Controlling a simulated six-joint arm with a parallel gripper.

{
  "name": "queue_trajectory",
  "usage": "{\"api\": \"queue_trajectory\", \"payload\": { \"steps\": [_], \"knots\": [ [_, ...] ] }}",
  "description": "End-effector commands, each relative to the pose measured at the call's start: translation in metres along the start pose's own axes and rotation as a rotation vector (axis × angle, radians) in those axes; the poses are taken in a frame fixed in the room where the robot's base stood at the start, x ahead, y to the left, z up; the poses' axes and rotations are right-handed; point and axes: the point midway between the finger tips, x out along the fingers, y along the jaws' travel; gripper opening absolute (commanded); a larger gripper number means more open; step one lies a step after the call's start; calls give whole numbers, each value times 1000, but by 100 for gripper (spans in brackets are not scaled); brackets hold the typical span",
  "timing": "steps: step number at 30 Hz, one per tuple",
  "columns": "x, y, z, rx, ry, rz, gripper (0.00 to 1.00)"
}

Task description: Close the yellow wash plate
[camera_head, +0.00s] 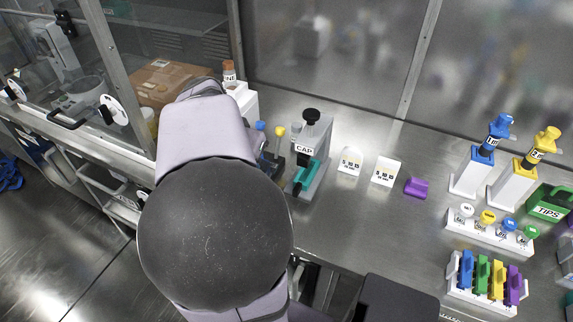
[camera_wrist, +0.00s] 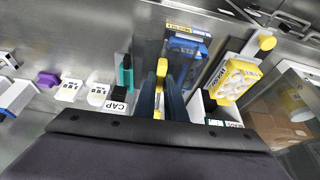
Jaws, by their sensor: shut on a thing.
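In the wrist view my gripper (camera_wrist: 161,86) has its two dark fingers shut on a yellow handle (camera_wrist: 161,68). A blue unit (camera_wrist: 186,50) with a yellow-edged label stands just behind and to the right of the fingers. A yellow plate-like piece (camera_wrist: 235,80) with pale round spots and lettering sits further right, apart from the fingers. In the head view my arm hides the gripper and most of this area.
The CAP device (camera_head: 311,150) stands right of my arm, with two white holders (camera_head: 350,161) and a purple block (camera_head: 416,187) beyond. A cardboard box (camera_head: 172,82) is behind my arm.

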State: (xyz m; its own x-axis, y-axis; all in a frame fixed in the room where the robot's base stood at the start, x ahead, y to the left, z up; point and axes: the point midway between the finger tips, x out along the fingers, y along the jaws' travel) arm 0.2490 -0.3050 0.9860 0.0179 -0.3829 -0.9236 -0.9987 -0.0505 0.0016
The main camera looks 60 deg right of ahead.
Motion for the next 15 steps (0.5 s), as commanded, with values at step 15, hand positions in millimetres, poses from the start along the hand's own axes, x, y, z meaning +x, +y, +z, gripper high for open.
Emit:
{"api": "queue_trajectory", "payload": {
  "steps": [15],
  "knots": [
    [6, -146, 138, -533, -4, -219, 0]
  ]
}}
